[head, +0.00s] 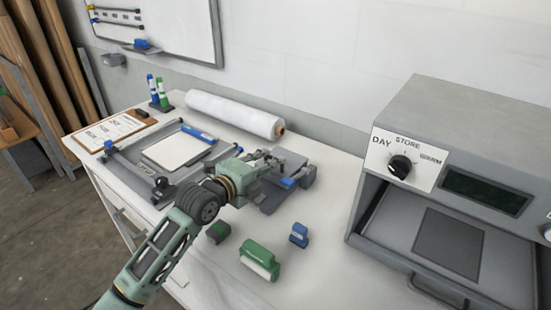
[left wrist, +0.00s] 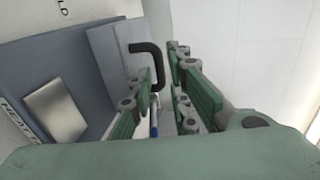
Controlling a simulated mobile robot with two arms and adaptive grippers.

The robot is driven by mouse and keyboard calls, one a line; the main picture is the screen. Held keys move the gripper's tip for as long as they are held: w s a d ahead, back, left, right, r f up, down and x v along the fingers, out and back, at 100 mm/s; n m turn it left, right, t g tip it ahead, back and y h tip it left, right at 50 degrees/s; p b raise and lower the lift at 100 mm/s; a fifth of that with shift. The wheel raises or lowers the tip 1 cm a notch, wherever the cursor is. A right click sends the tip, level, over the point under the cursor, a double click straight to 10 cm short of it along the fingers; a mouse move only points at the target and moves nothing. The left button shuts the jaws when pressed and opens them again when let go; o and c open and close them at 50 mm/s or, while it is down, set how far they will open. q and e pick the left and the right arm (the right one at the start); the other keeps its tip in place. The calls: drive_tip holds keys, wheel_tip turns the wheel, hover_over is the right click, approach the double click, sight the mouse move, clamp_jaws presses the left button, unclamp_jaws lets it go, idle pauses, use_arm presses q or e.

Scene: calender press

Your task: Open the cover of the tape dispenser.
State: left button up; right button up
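A grey device (head: 292,160) with a flat panel and a blue part stands on the bench; it is probably the tape dispenser, but I cannot be sure. My left gripper (head: 273,163) reaches over its left side and hides part of it. In the left wrist view, the left gripper (left wrist: 162,68) is open, its green fingers apart. A black bent handle (left wrist: 152,52) shows close to the fingertips, partly behind the left finger. Grey-blue panels (left wrist: 110,50) and a silver plate (left wrist: 55,108) lie to the left. Contact cannot be told. My right gripper is not in view.
A white roll (head: 232,113) lies behind, and a paper trimmer (head: 130,170) stands at left. A green item (head: 260,259), a blue item (head: 299,235) and a dark block (head: 218,232) sit in front. A large grey machine (head: 450,150) stands at right.

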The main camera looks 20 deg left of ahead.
use_arm(q)
drive_tip(key=x, duration=0.3)
drive_tip(key=shift+w+f, duration=0.1)
clamp_jaws()
idle(0.4)
